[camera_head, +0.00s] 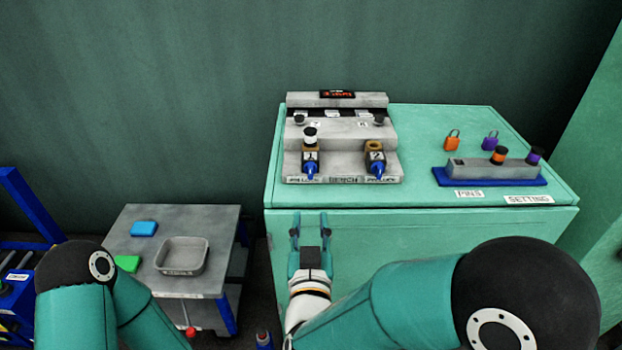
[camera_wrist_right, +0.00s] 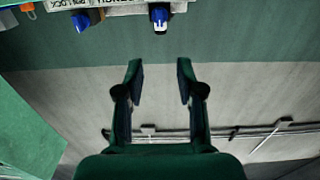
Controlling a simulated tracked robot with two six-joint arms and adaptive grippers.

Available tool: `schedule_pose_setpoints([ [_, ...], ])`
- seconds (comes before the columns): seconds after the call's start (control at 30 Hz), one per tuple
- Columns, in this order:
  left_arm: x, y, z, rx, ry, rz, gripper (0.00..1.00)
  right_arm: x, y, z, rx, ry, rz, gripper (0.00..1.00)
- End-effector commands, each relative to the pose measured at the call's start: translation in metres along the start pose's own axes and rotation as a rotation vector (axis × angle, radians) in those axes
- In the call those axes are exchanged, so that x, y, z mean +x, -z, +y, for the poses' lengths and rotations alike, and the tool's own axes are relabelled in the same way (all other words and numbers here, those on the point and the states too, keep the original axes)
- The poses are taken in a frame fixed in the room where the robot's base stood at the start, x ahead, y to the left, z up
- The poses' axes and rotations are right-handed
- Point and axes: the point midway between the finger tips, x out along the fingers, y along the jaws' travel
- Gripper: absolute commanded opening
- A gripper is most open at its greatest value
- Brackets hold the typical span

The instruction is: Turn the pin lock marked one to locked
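The pin lock marked one (camera_head: 310,158) is a dark block with a blue lever, at the left front of the grey bench unit (camera_head: 343,140). A white-topped pin stands in it, and its lever points toward the front. The lever also shows at the top of the right wrist view (camera_wrist_right: 159,16). The pin lock marked two (camera_head: 375,158) is to its right, with an open brass-coloured top and its lever also forward. My right gripper (camera_head: 310,220) is open and empty, in front of lock one and apart from it. My left gripper is out of view.
A blue-based holder (camera_head: 490,176) with orange and purple pins stands on the right of the green cabinet. Orange (camera_head: 452,141) and purple (camera_head: 490,141) padlocks lie behind it. A low table with a grey tray (camera_head: 181,257) is at left. Space around my right gripper looks clear.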

Motion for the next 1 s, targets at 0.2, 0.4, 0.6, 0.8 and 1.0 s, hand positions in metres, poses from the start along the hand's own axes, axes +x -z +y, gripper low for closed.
schedule_pose_setpoints([
  [0.2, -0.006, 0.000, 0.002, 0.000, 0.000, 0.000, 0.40, 0.040, 0.001, 0.001, 0.001, -0.003, -0.002, 0.38],
  [0.4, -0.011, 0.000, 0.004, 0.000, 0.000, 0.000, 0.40, 0.084, 0.000, 0.001, 0.001, -0.001, -0.003, 0.38],
  [0.6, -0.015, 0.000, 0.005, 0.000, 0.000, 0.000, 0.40, 0.123, -0.001, 0.001, 0.001, 0.000, -0.004, 0.38],
  [0.8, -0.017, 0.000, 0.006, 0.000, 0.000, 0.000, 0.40, 0.147, -0.001, 0.000, 0.001, 0.002, -0.004, 0.38],
  [1.0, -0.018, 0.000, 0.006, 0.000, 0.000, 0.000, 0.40, 0.155, -0.002, 0.000, 0.000, 0.002, -0.004, 0.38],
])
